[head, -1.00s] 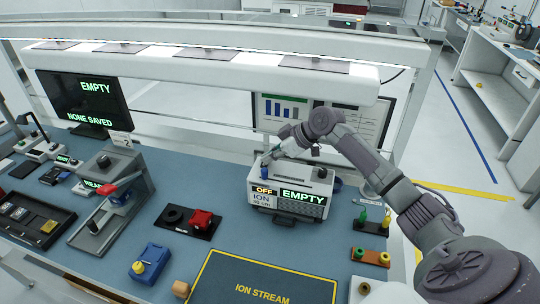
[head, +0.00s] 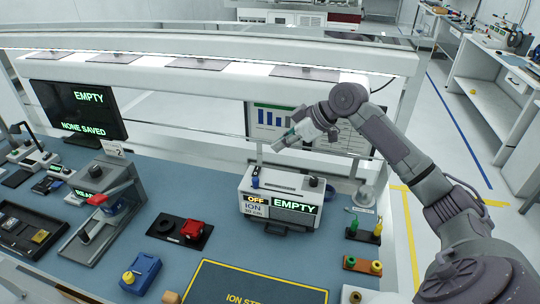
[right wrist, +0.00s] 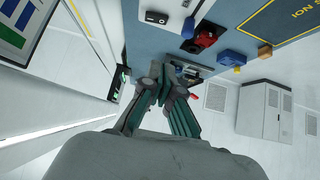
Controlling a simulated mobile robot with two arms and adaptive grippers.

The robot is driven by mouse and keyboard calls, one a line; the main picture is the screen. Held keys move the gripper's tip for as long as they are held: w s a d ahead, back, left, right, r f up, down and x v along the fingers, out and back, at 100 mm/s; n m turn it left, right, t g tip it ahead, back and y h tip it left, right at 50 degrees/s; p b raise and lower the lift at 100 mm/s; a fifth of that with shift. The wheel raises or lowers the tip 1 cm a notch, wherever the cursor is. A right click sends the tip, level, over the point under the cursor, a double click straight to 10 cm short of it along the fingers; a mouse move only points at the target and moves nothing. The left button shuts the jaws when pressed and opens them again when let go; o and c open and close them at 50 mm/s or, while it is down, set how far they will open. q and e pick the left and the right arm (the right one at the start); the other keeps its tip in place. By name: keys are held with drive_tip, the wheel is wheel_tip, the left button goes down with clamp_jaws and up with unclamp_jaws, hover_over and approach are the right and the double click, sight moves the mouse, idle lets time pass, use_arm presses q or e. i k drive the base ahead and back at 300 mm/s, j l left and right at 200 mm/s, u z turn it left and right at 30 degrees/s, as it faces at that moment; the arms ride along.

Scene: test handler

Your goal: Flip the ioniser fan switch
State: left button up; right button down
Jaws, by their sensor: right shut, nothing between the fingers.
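The ioniser (head: 280,209) is a white box on the blue bench, its displays reading OFF and EMPTY. A small blue switch lever (head: 255,177) stands upright on its top at the left, and a dark knob (head: 316,183) is at the right. In the right wrist view the blue lever (right wrist: 188,28) shows near the top edge. My right gripper (head: 276,146) is shut and empty, raised above and behind the ioniser, apart from the lever. Its closed fingers also show in the right wrist view (right wrist: 166,76). My left gripper is not in view.
A red block on a black plate (head: 178,231) and a blue box (head: 141,274) lie to the left. A yellow-edged ION STREAM mat (head: 255,285) lies in front. Green-tipped tools (head: 364,226) stand at the right. A light bar (head: 200,78) spans above.

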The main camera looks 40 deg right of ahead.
sight(255, 172)
drive_tip(key=k+l, duration=0.2)
drive_tip(key=k, duration=0.3)
drive_tip(key=k+l, duration=0.25)
drive_tip(key=k, duration=0.2)
drive_tip(key=k+l, duration=0.2)
drive_tip(key=k, duration=0.3)
